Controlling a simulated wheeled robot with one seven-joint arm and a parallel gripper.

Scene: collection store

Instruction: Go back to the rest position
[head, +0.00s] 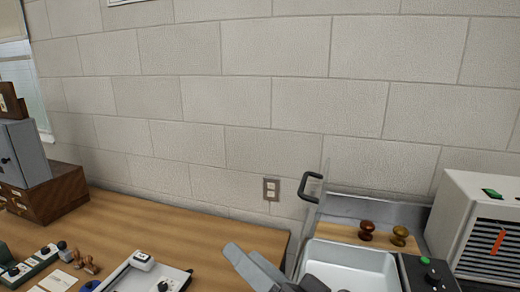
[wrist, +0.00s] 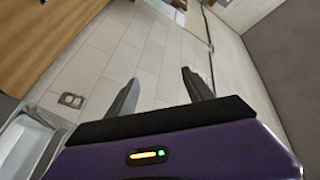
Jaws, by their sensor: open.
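My gripper (wrist: 160,92) is open and empty in the wrist view, its two dark fingers apart with only the pale block wall behind them. In the head view my gripper (head: 252,262) shows at the bottom, in front of the right end of the wooden table (head: 200,220). Nothing is between the fingers. Most of my arm is out of the frame.
A white tray (head: 350,262) and two small knobs, reddish (head: 367,230) and amber (head: 400,236), are right of my gripper. A white machine (head: 485,225) stands at the far right. A grey box (head: 25,150) on a wooden case (head: 50,195) stands left.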

